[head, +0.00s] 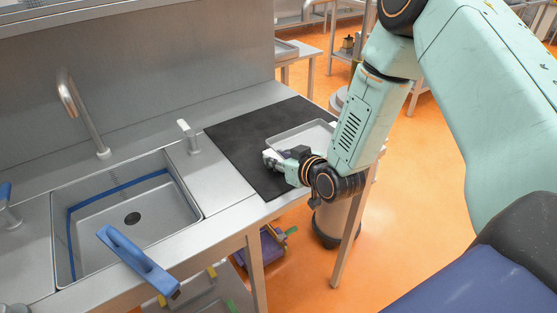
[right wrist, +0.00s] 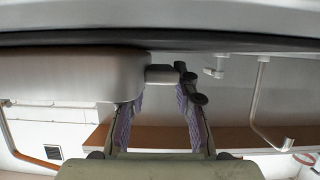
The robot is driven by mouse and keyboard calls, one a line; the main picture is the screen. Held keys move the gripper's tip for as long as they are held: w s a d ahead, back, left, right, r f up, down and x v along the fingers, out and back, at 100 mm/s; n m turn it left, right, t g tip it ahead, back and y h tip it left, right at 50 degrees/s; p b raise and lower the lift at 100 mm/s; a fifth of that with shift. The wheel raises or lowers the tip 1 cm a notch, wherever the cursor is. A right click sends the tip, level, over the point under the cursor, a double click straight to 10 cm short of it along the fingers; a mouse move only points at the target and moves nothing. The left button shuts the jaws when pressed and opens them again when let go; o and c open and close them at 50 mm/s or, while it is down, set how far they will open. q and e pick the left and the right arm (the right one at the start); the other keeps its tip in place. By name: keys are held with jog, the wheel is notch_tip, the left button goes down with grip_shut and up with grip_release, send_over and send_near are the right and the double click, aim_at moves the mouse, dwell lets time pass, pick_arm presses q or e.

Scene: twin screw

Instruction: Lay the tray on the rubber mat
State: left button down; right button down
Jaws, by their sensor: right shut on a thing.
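The tray (head: 303,137) is a shallow, light grey metal tray over the right part of the black rubber mat (head: 240,143). It lies roughly flat, but I cannot tell whether its whole underside touches the mat. My right gripper (head: 273,159) is shut on the tray's near left edge, low over the mat. In the right wrist view, the fingers (right wrist: 162,82) with purple pads close at the tray's edge, and the tray (right wrist: 75,75) fills the left. The mat's dark edge (right wrist: 240,42) runs close beside it. My arm hides the tray's right side. My left gripper is not in view.
A steel sink (head: 132,219) with a tall tap (head: 80,113) lies left of the mat. A small tap (head: 188,137) stands between them. A bin (head: 337,222) stands under the counter's right end.

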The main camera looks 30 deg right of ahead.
jog(key=shift+w+a+r, duration=0.1)
jog(key=shift+a+r, duration=0.05)
jog(key=shift+a, duration=0.65)
jog(key=c, duration=1.5)
grip_release()
jog(key=shift+d+f, duration=0.25)
jog(key=shift+d, duration=0.1)
jog(key=o, duration=0.3)
jog(key=shift+d, duration=0.25)
jog(key=shift+o, duration=0.8)
jog(key=shift+a+r, duration=0.1)
jog(key=shift+a, duration=0.4)
jog(key=shift+d+r, duration=0.1)
jog(key=shift+d, duration=0.15)
jog(key=shift+s+d+r, duration=0.1)
jog(key=shift+s+d, duration=0.1)
jog(key=shift+s, duration=0.1)
jog(key=p+v, duration=0.2)
jog(key=v, duration=0.7)
jog(key=shift+s+r+p, duration=0.25)
jog(key=shift+p, duration=0.15)
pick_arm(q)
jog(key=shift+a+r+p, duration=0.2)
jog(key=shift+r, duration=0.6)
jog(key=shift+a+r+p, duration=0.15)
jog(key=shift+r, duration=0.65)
pick_arm(e)
jog(key=shift+v, duration=0.95)
